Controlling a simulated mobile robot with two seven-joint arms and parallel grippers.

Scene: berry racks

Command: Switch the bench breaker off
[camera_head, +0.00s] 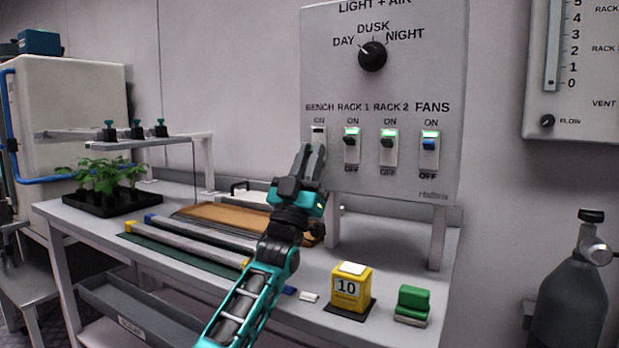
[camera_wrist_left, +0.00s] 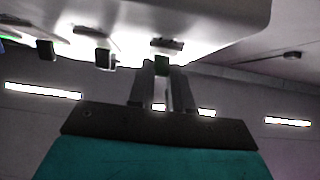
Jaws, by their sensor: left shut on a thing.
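The bench breaker (camera_head: 319,133) is the leftmost of the switches on the grey wall panel, under the label BENCH. My left gripper (camera_head: 313,152) is at its lower part, covering the OFF label and most of the lever. No green glow shows at its top. In the left wrist view the dark breaker lever (camera_wrist_left: 162,64) is at the tips of my left gripper (camera_wrist_left: 161,75), which is shut on it. The Rack 1 (camera_head: 352,143), Rack 2 (camera_head: 388,144) and Fans (camera_head: 430,144) switches show green near ON. My right gripper is not in view.
A knob (camera_head: 372,56) sits above the switches. The bench (camera_head: 390,310) below holds a yellow box (camera_head: 351,290), green blocks (camera_head: 413,302), long bars (camera_head: 190,241) and a plant tray (camera_head: 112,203). A gas cylinder (camera_head: 572,290) stands at the right.

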